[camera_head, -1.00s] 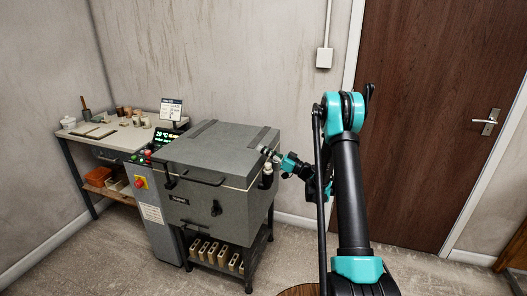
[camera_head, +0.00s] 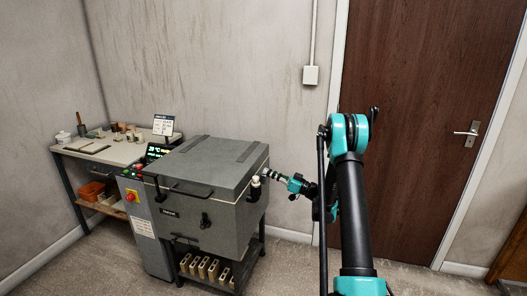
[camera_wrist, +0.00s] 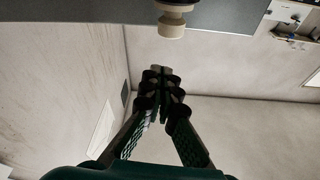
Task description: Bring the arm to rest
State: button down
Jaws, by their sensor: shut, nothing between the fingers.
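My arm (camera_head: 353,205), black with teal joints, rises in front of the door in the head view and bends down to the left. My gripper (camera_head: 268,174) points left, close to the right side of the grey kiln (camera_head: 208,190). Whether it touches the kiln cannot be told from this view. In the wrist view, the two fingers of my gripper (camera_wrist: 161,74) come together at their tips, with nothing held. A cream knob (camera_wrist: 172,20) on the kiln side shows beyond the fingertips there.
A workbench (camera_head: 115,152) with small pots stands at the left, beside a control cabinet (camera_head: 142,225). Bricks (camera_head: 207,268) lie on the shelf under the kiln. A brown door (camera_head: 420,130) is behind my arm. Floor shows free between kiln and door.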

jog(key=s+m+g+h, duration=0.3)
jog(key=s+m+h, duration=0.5)
jog(key=s, duration=1)
jog(key=s+d+f+m+h, duration=0.2)
jog(key=s+d+h, duration=0.3)
jog(key=s, duration=0.6)
jog(key=s+d+f+m+h, duration=0.2)
jog(key=s+d+f+h, duration=0.2)
jog(key=s+d, duration=0.6)
jog(key=s+h, duration=0.1)
jog(key=h, duration=0.1)
jog(key=shift+s+h, duration=0.3)
jog(key=shift+s, duration=0.1)
